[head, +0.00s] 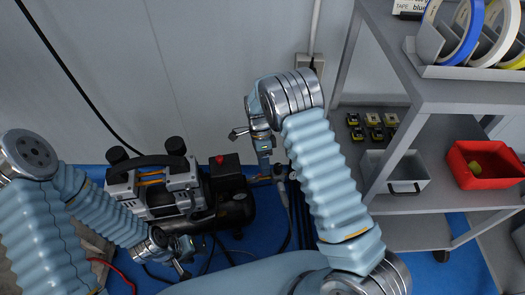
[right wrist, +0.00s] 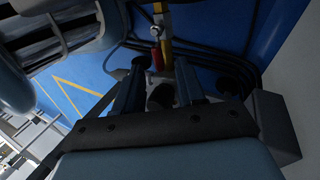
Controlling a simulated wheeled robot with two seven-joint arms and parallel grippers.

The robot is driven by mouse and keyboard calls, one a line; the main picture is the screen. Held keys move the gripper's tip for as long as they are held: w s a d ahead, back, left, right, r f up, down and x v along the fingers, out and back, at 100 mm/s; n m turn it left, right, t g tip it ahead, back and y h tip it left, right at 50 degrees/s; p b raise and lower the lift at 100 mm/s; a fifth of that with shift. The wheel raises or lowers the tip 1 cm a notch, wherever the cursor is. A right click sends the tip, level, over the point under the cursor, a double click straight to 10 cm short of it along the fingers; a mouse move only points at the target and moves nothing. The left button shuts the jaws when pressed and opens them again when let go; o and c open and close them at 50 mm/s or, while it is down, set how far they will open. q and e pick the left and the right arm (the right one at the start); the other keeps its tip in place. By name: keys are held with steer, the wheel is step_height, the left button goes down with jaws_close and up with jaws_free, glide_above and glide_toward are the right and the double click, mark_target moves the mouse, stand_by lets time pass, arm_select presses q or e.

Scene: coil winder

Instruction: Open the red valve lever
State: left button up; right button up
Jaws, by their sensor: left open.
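A small red lever (right wrist: 157,58) shows in the right wrist view, beside a yellow brass-coloured fitting. It lies just beyond and between the fingertips of my right gripper (right wrist: 160,68), whose two fingers are apart with nothing held. In the head view my right gripper (head: 265,168) points down just right of the compressor (head: 232,195), and the lever is mostly hidden there. I cannot tell whether a finger touches the lever. My left gripper (head: 182,268) is open, low in the head view in front of the compressor, away from the lever.
Dark hoses (head: 296,215) run along the blue floor right of the compressor. A grey shelf (head: 455,195) on the right holds a red bin (head: 485,183), a grey bin (head: 400,185) and tape rolls (head: 465,35). A wall (head: 190,60) stands behind.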

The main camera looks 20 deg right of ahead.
steer(key=v, duration=1.3)
steer(key=shift+f, duration=0.1)
